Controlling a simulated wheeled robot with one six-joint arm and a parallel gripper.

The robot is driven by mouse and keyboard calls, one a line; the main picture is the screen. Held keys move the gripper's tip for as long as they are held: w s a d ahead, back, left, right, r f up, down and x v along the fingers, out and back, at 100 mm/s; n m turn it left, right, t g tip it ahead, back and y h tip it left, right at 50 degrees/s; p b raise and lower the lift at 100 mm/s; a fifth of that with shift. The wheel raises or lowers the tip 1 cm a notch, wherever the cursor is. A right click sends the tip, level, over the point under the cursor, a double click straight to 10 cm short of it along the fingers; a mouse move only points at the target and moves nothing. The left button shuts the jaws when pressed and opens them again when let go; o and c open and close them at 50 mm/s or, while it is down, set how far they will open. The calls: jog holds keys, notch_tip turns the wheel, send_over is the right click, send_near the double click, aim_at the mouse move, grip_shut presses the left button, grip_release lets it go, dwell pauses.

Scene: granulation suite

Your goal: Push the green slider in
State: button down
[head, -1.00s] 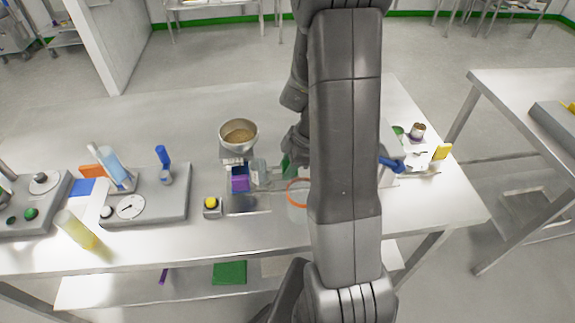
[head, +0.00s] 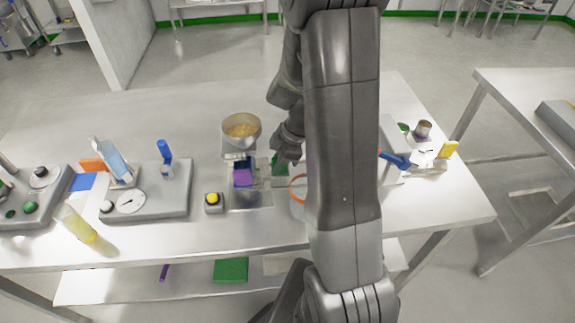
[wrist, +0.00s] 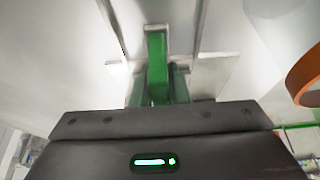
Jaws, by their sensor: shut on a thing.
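The green slider (wrist: 157,58) is a narrow upright green piece in the middle of the wrist view, set between pale rails. My gripper (wrist: 158,88) is shut on it, with a finger on either side of its lower part. In the head view, a small part of the green slider (head: 278,163) shows just right of the bowl's stand. My gripper's dark body (head: 288,148) is above and beside it, and its fingertips are hard to make out there. My arm hides what lies to the right.
A bowl of tan granules (head: 241,130) stands close left of my gripper, above a purple block (head: 242,178). An orange ring (head: 298,187) is close on the right. A yellow button box (head: 213,202) sits to the left. The rear of the table is clear.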

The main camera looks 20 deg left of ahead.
jog(key=shift+a, duration=0.1)
jog(key=c, duration=1.4)
grip_release()
jog(key=shift+s+a, duration=0.15)
jog(key=shift+s, duration=0.05)
jog(key=v, duration=1.4)
jog(key=x, duration=1.4)
jog(key=shift+w+d, duration=0.25)
jog(key=shift+d, duration=0.15)
